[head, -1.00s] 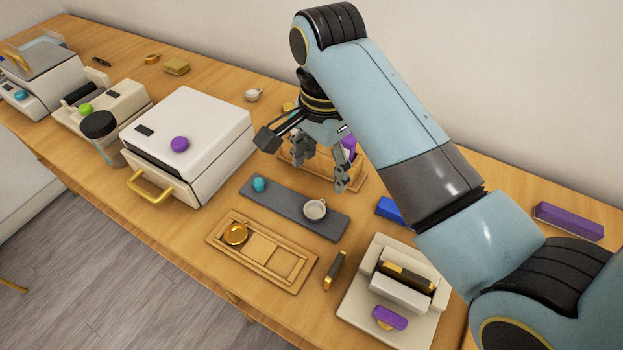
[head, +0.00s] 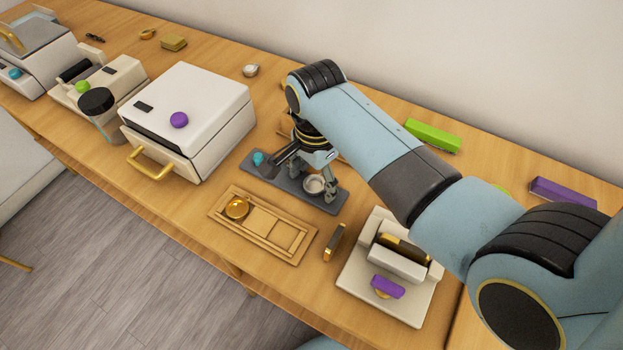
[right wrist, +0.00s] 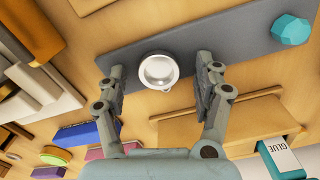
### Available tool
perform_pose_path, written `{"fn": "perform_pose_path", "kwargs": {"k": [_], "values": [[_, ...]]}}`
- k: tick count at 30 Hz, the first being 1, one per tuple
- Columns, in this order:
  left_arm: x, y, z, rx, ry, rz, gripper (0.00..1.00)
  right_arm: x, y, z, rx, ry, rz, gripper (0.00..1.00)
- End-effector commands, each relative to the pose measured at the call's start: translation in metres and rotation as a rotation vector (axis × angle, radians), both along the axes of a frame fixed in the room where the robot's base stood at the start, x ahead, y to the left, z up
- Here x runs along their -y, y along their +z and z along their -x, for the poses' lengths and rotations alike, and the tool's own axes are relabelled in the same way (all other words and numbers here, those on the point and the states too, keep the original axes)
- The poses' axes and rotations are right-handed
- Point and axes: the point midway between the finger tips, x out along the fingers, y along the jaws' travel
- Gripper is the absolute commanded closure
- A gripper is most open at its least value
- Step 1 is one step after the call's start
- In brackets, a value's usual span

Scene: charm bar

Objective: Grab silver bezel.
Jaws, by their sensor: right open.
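The silver bezel (head: 314,185) is a small round cup with a loop on its rim. It sits on the dark grey mat (head: 260,181), near the mat's right end. In the right wrist view the bezel (right wrist: 159,71) lies ahead of and between the two fingers, with space on both sides. My right gripper (head: 313,188) is open over the mat at the bezel; in the right wrist view the gripper (right wrist: 160,88) is empty. A finger partly hides the bezel in the head view. My left gripper is not in view.
A teal gem (head: 258,158) lies at the mat's left end. A wooden tray (head: 218,212) with a gold bezel (head: 236,207) is in front.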

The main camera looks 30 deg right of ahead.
Motion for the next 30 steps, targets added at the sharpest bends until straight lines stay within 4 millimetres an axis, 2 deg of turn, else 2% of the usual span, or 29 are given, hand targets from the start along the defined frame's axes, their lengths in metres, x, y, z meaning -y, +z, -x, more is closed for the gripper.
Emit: {"fn": "perform_pose_path", "kwargs": {"k": [2,14,23,26,30], "values": [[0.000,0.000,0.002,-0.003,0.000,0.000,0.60,0.000,0.000,0.000,0.000,0.000,0.000,0.34],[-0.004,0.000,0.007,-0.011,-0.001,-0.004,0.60,0.000,0.000,0.000,0.000,0.000,0.000,0.86],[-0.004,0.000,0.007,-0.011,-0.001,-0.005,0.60,0.000,0.003,-0.001,0.002,0.000,0.000,0.86],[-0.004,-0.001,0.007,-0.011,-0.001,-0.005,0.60,0.000,0.010,-0.001,0.002,0.000,0.000,0.86],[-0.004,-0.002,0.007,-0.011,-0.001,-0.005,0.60,-0.001,0.031,-0.002,0.005,-0.001,-0.002,0.86]]}}
